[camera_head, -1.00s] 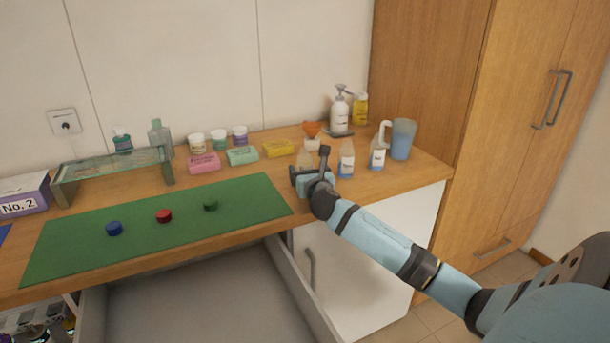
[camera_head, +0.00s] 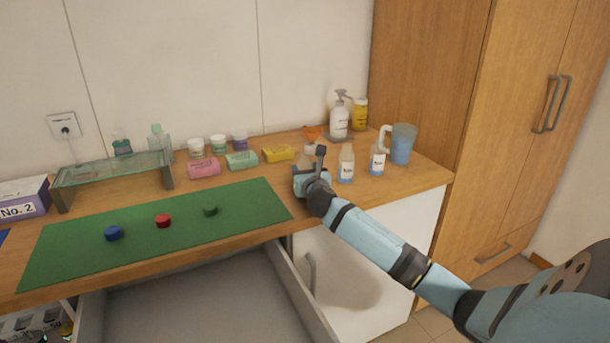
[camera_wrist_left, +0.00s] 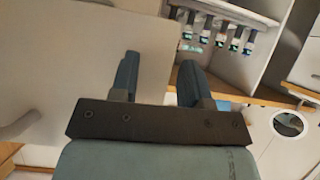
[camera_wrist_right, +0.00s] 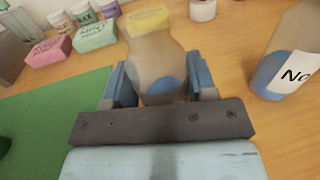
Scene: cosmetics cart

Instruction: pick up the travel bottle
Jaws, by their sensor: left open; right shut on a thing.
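The travel bottle (camera_wrist_right: 153,58) is clear, with blue liquid low inside and no cap seen on it. It stands between the fingers of my right gripper (camera_wrist_right: 162,82), which is shut on it. In the head view the bottle (camera_head: 308,153) is partly hidden by my right gripper (camera_head: 309,168) at the counter's front edge. I cannot tell whether its base touches the counter. My left gripper (camera_wrist_left: 158,78) is open and empty in the left wrist view, below counter height near the drawer; it is not in the head view.
Two labelled bottles (camera_head: 346,163) (camera_head: 377,160) and a blue jug (camera_head: 402,144) stand right of the gripper. An orange funnel (camera_head: 311,132) is behind it. Soaps (camera_head: 276,153) and jars are behind left. The green mat (camera_head: 160,240) holds three caps. The drawer (camera_head: 200,295) below is open.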

